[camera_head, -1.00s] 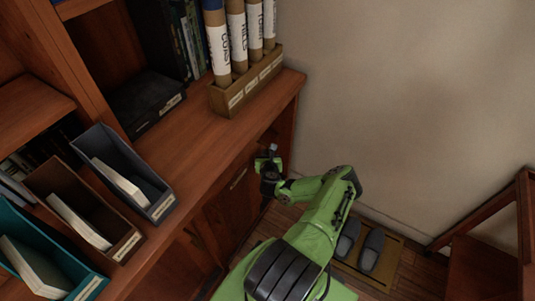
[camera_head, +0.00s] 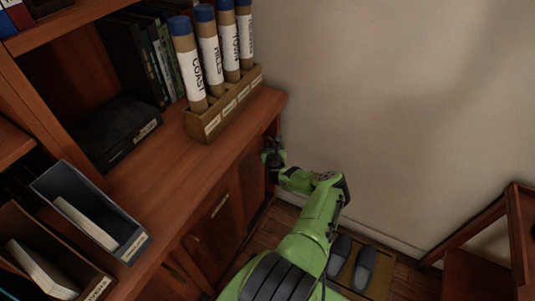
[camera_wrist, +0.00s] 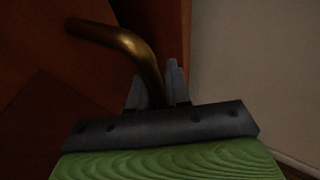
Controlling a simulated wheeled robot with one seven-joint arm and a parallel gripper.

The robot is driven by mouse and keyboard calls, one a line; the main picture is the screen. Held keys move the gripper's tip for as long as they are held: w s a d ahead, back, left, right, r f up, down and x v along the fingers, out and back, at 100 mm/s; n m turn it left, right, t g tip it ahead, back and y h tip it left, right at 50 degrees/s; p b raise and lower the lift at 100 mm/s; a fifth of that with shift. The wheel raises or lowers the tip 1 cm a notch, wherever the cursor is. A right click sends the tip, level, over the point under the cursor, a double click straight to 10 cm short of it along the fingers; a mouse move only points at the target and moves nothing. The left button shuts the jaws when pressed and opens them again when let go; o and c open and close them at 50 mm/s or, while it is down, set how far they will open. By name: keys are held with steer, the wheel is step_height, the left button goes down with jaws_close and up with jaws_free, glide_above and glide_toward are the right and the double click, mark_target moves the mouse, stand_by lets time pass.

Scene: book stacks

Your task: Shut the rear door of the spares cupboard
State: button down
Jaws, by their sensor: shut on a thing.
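The wooden cupboard has brown doors below its worktop (camera_head: 165,165). A front panel with a pale label (camera_head: 220,206) appears flush with the cupboard face. The rear door is by the far end, near my gripper (camera_head: 271,152); its exact opening angle cannot be told. In the wrist view a bent brass handle (camera_wrist: 128,42) runs down between the fingers of my gripper (camera_wrist: 160,82), which are shut on it. Red-brown wood (camera_wrist: 45,95) lies behind the handle to the left. In the head view the handle is hidden by my gripper.
Labelled tubes (camera_head: 208,60) stand in a wooden rack (camera_head: 222,113) on the worktop. File boxes (camera_head: 92,210) stand at the left. The plain wall (camera_head: 370,100) is close right of my arm. Slippers (camera_head: 363,267) lie on a mat, beside a wooden frame (camera_head: 515,235).

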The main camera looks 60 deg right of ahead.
steer(key=shift+d, duration=0.5)
steer(key=c, duration=1.2)
jaws_free()
steer(key=shift+o, duration=0.2)
steer(key=shift+a, duration=0.1)
